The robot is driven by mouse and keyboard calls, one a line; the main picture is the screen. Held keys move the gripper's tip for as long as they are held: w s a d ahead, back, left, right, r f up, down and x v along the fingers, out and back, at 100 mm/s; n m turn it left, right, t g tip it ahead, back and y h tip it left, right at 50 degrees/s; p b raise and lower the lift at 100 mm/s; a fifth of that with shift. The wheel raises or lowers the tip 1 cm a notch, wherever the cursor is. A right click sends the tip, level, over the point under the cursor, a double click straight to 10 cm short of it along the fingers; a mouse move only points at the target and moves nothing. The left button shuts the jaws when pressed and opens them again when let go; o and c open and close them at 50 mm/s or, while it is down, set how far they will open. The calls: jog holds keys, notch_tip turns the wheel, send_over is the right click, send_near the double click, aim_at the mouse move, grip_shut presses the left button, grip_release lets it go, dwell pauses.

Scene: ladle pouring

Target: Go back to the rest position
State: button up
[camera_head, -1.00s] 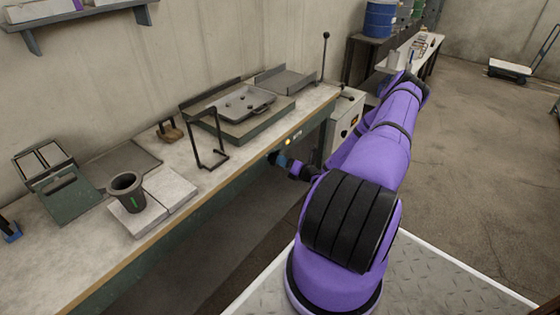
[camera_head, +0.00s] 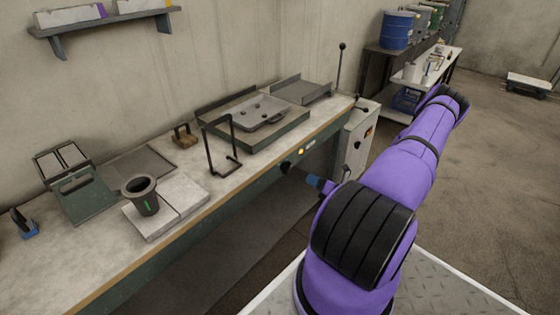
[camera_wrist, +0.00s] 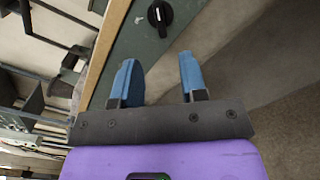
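My gripper (camera_wrist: 159,80) shows in the wrist view with its two blue fingers apart and nothing between them. It points at the green front of the workbench and the floor below. In the head view my gripper (camera_head: 314,181) is small and partly hidden by my purple arm, in front of the bench's front edge. A dark ladle cup (camera_head: 141,195) with a green mark stands upright on pale slabs (camera_head: 188,197) on the bench, well to the left of my gripper.
The workbench (camera_head: 75,270) runs along the wall with a black stand (camera_head: 222,146), a metal plate (camera_head: 262,112) and a green box (camera_head: 85,195). A black knob (camera_wrist: 159,14) sits on its front. A grey cabinet (camera_head: 357,140) stands at its far end. Open floor lies to the right.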

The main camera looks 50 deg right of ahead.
jog(key=w+a+r+n+g+y, duration=0.3)
jog(key=a+r+n+y, duration=0.15)
jog(key=r+n, duration=0.3)
jog(key=w+a+r+n+g+y, duration=0.35)
jog(key=r+n+y, duration=0.2)
jog(key=r, duration=0.35)
jog(key=a+r+n+g+h, duration=0.1)
jog(key=a+r+n+g, duration=0.7)
jog(key=a+r+n, duration=0.55)
jog(key=s+a+r+n+g+h, duration=0.1)
jog(key=s+a+r+n+h, duration=0.25)
jog(key=a+r, duration=0.3)
jog(key=s+a+r+n+g+h, duration=0.2)
jog(key=s+a+r+n, duration=0.3)
jog(key=r, duration=0.3)
jog(key=s+a+r+n+t+h, duration=0.1)
jog(key=s+r+n+t+h, duration=0.1)
jog(key=s+r+n, duration=0.2)
jog(key=s+a+r+n+t+h, duration=0.2)
jog(key=s+r+n, duration=0.2)
jog(key=s, duration=0.4)
jog(key=shift+s+a+r+n+t+h, duration=0.15)
jog(key=shift+a+r+n+t+h, duration=0.15)
jog(key=shift+n, duration=0.3)
